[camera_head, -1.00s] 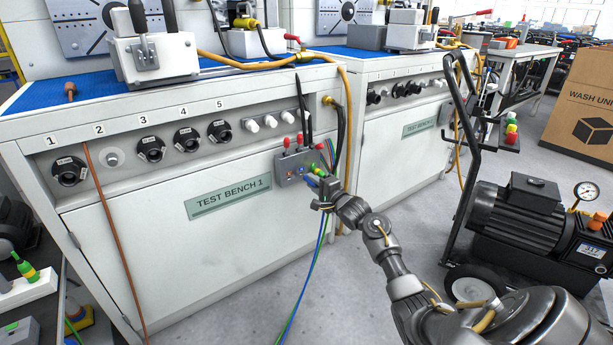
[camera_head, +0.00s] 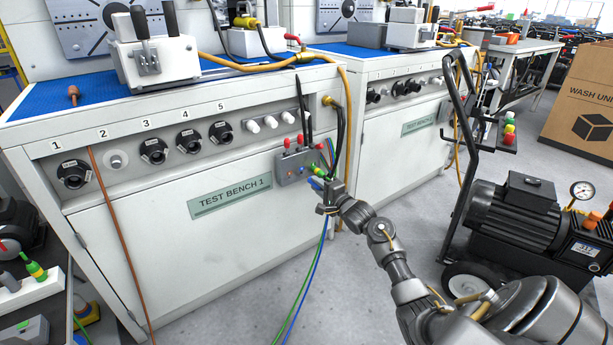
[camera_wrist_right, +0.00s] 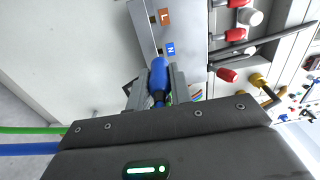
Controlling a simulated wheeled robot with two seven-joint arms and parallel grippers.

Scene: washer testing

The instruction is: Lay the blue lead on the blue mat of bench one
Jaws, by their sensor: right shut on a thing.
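The blue lead's plug (camera_wrist_right: 158,78) is between the fingers of my right gripper (camera_wrist_right: 157,92), which is shut on it. In the head view, the gripper (camera_head: 326,192) is just in front of the grey socket box (camera_head: 284,172) on bench one. The plug's tip is close to the box in the wrist view; I cannot tell whether they touch. The blue lead's cable (camera_head: 307,284) hangs from the gripper to the floor. The blue mat (camera_head: 38,100) covers the top of bench one (camera_head: 228,228). My left gripper is not in view.
A brown lead (camera_head: 117,225) hangs down the bench front from the mat's left end. A green lead (camera_head: 296,300) hangs beside the blue cable. A grey clamp device (camera_head: 155,62) and yellow hose (camera_head: 235,65) occupy the bench top. A pump cart (camera_head: 515,215) stands at right.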

